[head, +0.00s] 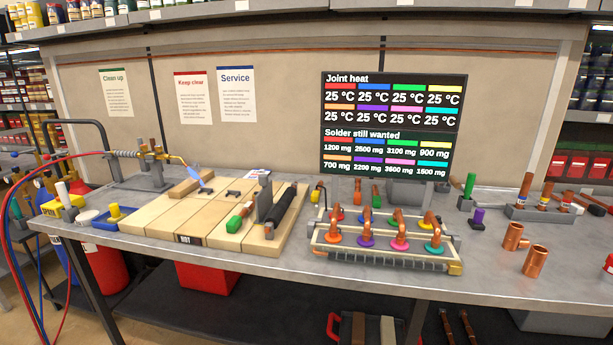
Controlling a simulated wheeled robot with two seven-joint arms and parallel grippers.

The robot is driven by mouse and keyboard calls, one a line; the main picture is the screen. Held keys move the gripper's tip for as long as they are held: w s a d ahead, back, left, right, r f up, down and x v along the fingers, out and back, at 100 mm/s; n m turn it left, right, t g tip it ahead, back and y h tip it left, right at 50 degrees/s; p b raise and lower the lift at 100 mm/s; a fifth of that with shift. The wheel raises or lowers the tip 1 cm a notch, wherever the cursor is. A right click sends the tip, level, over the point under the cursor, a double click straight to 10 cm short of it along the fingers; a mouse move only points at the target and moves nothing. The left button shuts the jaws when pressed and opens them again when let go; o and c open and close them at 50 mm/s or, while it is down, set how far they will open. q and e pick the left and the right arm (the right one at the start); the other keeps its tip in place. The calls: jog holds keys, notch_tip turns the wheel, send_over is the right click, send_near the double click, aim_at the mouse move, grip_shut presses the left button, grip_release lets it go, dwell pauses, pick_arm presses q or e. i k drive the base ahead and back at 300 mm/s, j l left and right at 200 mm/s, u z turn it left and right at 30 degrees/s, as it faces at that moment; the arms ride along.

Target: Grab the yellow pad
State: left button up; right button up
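Two yellow things show at the left end of the workbench (490,270), and I cannot tell for sure which is the pad. One is a small upright yellow piece (115,212) in a shallow blue tray (103,224). Neither of my grippers is in view.
A torch (172,158) with a blue flame sits on a stand behind the tray. A white round thing (88,217) lies beside the tray. A wooden board (215,222) marked HOT is to the right, then a rack of copper fittings (330,247). Hoses (22,250) hang at the left.

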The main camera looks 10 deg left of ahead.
aim_at(117, 216)
jog(key=u, duration=1.65)
